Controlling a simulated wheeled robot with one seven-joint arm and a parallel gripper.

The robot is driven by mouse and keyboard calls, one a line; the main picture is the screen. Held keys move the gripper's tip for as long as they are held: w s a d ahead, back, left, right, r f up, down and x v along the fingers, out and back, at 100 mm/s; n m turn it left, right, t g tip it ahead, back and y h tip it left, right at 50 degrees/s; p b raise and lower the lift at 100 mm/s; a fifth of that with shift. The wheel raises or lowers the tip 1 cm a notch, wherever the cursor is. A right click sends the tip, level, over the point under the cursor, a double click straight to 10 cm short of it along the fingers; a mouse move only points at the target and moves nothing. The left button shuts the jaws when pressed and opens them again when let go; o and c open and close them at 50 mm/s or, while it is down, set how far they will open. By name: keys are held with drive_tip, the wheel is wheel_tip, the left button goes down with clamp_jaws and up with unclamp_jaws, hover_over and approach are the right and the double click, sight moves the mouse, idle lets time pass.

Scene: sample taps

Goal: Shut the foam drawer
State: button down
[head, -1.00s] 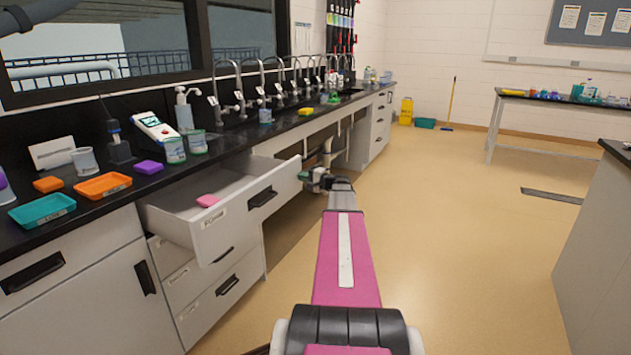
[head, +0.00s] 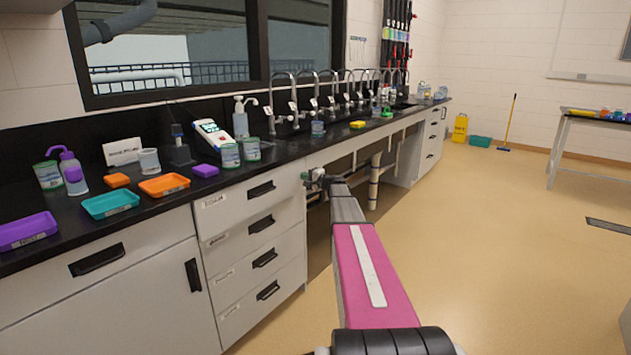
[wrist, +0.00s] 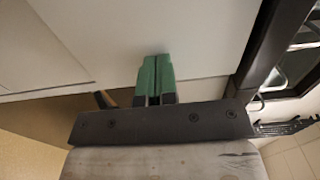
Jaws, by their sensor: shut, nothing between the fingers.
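The foam drawer (head: 230,206) is the top one in the white stack under the counter. My gripper (head: 308,177) is at the right edge of the stack, just beside this drawer front. In the wrist view its green fingers (wrist: 155,72) are pressed together and empty, pointing at a pale panel. I cannot tell whether they touch it.
Several shut drawers lie below. The black counter (head: 290,150) holds trays, sponges, tubs, bottles and a row of taps. Open knee space with pipes (head: 375,180) is right of the stack.

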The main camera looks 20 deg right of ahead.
drive_tip(key=shift+x, duration=1.2)
drive_tip(key=shift+w+r, duration=0.1)
drive_tip(key=v, duration=1.5)
drive_tip(key=s+a+f+n+g+h, duration=0.1)
drive_tip(key=s+a+f+n+g, duration=0.2)
drive_tip(key=s+a+f+g, duration=0.5)
drive_tip(key=s+a+f+n+g+h, duration=0.1)
drive_tip(key=s+a+f+n+g, duration=0.15)
drive_tip(key=s+a+f, duration=0.65)
drive_tip(key=s+a+f+n+g+h, duration=0.2)
drive_tip(key=s+a+h, duration=0.2)
drive_tip(key=s, duration=0.6)
drive_tip(key=s+a+f+n+g+h, duration=0.2)
drive_tip(key=s+a+n+h, duration=0.1)
drive_tip(key=s, duration=0.8)
drive_tip(key=shift+s+a+n+h, duration=0.2)
drive_tip(key=shift+a+n+h, duration=0.15)
drive_tip(key=shift+a+h, duration=0.15)
